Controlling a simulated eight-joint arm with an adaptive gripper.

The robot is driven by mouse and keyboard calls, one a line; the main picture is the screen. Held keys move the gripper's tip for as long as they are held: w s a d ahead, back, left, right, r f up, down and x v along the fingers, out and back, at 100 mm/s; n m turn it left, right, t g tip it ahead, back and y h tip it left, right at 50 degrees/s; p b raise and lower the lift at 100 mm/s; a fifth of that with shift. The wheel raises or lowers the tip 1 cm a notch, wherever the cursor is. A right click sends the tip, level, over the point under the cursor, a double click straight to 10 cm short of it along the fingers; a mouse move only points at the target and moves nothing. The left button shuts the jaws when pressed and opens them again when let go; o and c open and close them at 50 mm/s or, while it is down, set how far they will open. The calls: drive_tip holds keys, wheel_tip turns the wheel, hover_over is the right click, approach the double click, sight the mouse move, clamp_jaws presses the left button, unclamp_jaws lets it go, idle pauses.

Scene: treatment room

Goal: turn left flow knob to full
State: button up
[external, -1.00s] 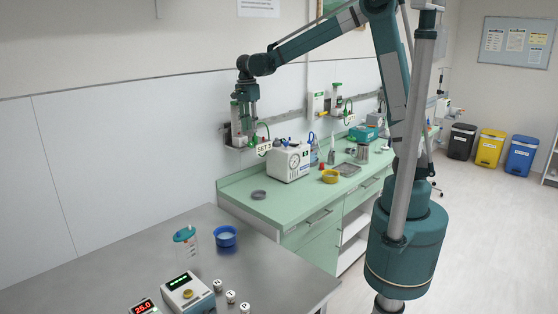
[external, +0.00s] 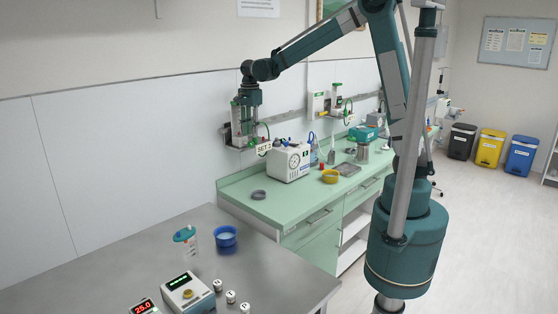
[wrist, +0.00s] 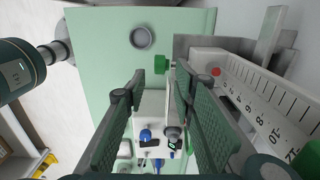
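The left flow meter (external: 236,132) is on the wall rail above the green counter, with the "SET 3" tag beside it. In the wrist view its clear scaled tube (wrist: 262,103) runs along the right side.
A second flow meter (external: 337,101) is farther right on the rail. The steel table (external: 130,255) in front holds several devices.

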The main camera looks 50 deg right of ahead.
sight(250, 144)
drive_tip(key=shift+f, duration=2.55)
drive_tip(key=c, duration=0.8)
